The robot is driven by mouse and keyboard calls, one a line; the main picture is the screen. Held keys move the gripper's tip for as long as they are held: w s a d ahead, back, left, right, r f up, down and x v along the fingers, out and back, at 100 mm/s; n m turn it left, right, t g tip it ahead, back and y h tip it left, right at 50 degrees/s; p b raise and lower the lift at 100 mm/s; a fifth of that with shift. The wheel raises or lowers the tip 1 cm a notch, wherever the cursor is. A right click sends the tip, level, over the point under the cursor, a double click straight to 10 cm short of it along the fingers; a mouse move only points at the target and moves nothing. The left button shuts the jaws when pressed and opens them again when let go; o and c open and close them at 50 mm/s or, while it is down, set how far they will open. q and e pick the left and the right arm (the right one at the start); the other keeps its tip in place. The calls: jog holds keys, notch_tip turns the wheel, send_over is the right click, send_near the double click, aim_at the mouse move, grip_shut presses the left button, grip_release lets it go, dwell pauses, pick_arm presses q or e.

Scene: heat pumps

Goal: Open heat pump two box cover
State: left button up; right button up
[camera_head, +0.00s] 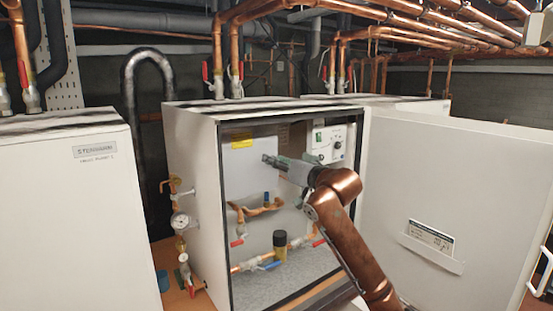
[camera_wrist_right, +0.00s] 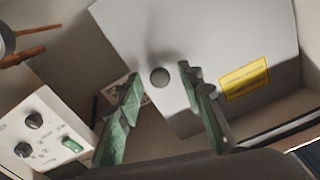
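The middle heat pump (camera_head: 195,150) stands with its front open, showing its inside. In it, at upper left, is a light grey box cover (camera_head: 240,165) with a yellow label; it also shows in the right wrist view (camera_wrist_right: 215,40), where it looks closed. A dark round knob or hole (camera_wrist_right: 159,77) is on the cover. My right gripper (camera_head: 268,160) reaches into the cabinet in front of the cover. In the wrist view its green fingers (camera_wrist_right: 160,85) are apart, one on each side of the round spot, with nothing held. Whether they touch the cover cannot be told. My left gripper is not in view.
A large white door panel (camera_head: 455,190) stands open at right. A control panel (camera_head: 327,143) with knobs and a green switch is right of the cover. Copper pipes and valves (camera_head: 270,260) fill the lower cabinet. Another heat pump (camera_head: 70,220) stands left.

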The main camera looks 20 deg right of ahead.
jog(key=shift+c, duration=0.5)
grip_shut()
